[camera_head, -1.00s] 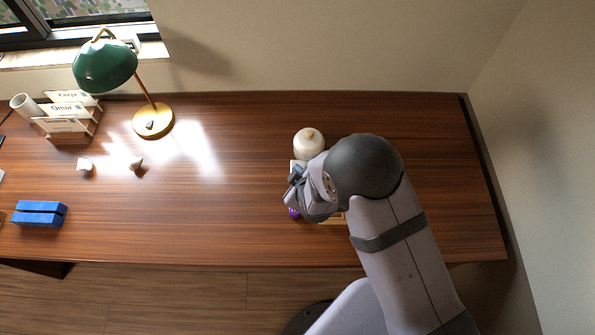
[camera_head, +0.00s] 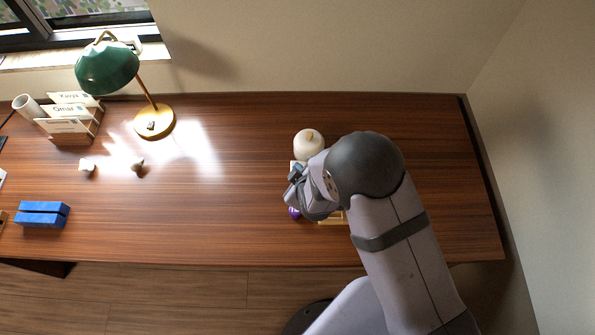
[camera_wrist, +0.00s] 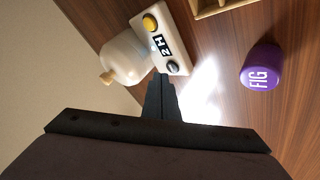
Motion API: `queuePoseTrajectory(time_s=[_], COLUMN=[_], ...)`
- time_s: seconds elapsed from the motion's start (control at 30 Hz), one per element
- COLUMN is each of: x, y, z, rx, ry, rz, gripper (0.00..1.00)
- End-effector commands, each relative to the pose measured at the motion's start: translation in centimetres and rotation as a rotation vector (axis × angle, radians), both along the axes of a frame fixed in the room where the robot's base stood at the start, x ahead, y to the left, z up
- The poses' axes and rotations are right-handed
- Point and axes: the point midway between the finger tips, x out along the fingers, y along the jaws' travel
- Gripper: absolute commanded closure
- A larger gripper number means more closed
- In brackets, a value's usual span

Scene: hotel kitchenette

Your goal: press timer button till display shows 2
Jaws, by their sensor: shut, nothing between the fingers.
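The timer is a cream box (camera_wrist: 146,22) in the wrist view, with a yellow button (camera_wrist: 150,23) at one end and a dark grey button (camera_wrist: 172,67) at the other. Its black display (camera_wrist: 162,45) between them shows a 2 beside a character like an H. My gripper (camera_wrist: 160,78) is shut and empty, its tips right by the grey button end; I cannot tell whether they touch it. In the head view my gripper (camera_head: 291,186) and arm cover most of the timer.
A cream round jar with a knob (camera_head: 308,144) stands just behind the timer. A purple container marked FIG (camera_wrist: 262,68) and a light wooden tray (camera_wrist: 209,8) are close by. A green lamp (camera_head: 107,67), card holder (camera_head: 72,125) and blue block (camera_head: 41,214) are far left. The middle-left desk is mostly clear.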

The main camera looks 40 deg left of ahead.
Motion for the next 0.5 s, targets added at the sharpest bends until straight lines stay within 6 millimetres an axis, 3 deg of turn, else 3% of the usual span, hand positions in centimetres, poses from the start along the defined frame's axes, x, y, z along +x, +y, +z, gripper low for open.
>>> queuePoseTrajectory(time_s=[0.5], x=[0.0], y=[0.0], z=[3.6], rx=[0.001], ry=[-0.001], rz=[0.000], gripper=[1.00])
